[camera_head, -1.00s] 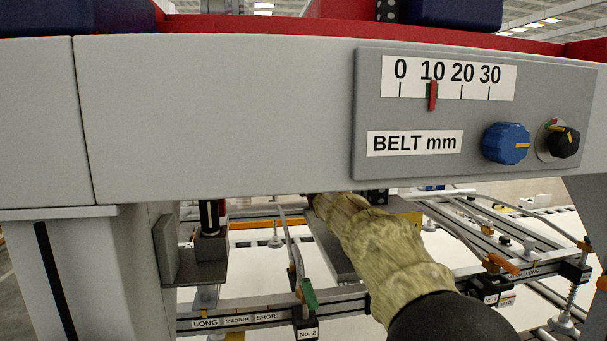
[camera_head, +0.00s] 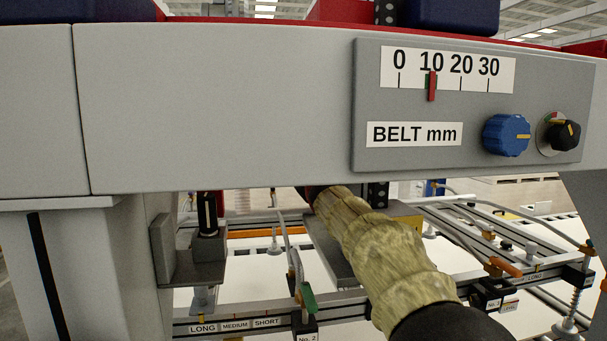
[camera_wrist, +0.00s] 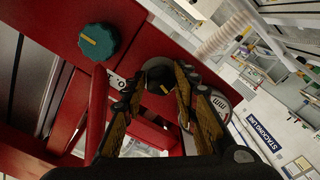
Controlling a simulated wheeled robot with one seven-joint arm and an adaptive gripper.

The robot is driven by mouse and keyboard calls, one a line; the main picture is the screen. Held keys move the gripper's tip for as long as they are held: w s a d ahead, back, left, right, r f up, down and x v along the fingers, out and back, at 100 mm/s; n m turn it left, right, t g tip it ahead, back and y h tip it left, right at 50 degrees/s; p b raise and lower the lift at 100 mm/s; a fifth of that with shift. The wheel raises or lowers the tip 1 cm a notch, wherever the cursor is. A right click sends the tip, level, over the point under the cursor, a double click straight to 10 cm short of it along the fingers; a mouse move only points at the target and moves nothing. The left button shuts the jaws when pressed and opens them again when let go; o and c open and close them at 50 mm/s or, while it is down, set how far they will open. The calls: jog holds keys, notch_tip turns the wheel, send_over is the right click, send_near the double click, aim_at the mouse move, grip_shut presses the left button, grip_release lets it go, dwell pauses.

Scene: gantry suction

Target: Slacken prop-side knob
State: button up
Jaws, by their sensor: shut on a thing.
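In the wrist view, a dark round knob (camera_wrist: 159,88) with a yellow mark sits on a red frame (camera_wrist: 138,14). My gripper (camera_wrist: 155,80) has its fingers on either side of this knob and is shut on it. A teal knob (camera_wrist: 99,41) with a yellow line stands on the same red frame, up and left, apart from the fingers. I cannot tell from any readable label which one is the prop-side knob. In the head view my sleeved arm reaches under the grey beam (camera_head: 220,110), which hides my gripper.
A panel (camera_head: 370,90) marked BELT mm has a red pointer (camera_head: 431,86) near 10, a blue knob (camera_head: 506,135) and a black knob (camera_head: 563,135). Rails with suction cups and hoses lie below. A red bar (camera_wrist: 92,115) runs close left of my fingers.

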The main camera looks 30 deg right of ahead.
jog(key=o, duration=0.9)
jog(key=shift+s, duration=0.1)
jog(key=v, duration=1.2)
